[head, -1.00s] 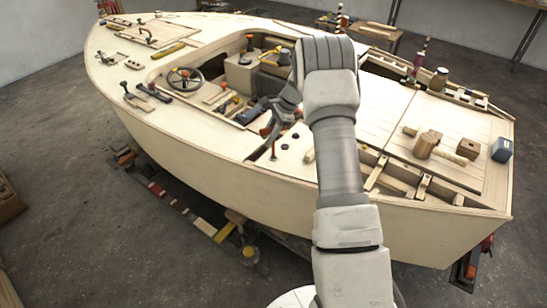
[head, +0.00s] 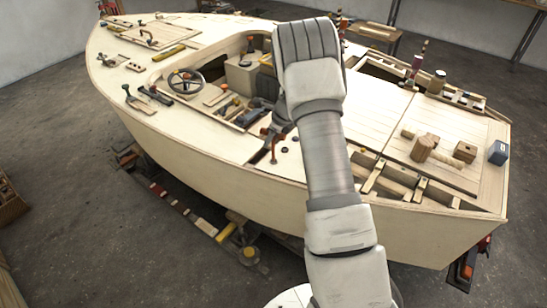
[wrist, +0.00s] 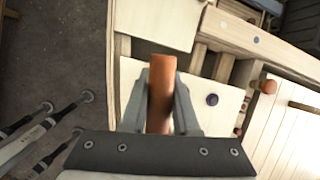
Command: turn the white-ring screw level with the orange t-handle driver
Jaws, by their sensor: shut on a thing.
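The orange t-handle driver (wrist: 161,92) has its handle between the two fingers of my gripper (wrist: 162,80), which is shut on it. The panel bears small dark round spots; one (wrist: 211,99) shows right of the handle in the wrist view. I cannot pick out the white-ring screw, nor see where the driver's tip sits.
An orange-brown knob (wrist: 268,87) is to the right in the wrist view. A steering wheel (head: 185,81) and hand tools lie left on the deck. A wooden mallet (head: 423,148) and a blue box (head: 498,152) are on the right deck.

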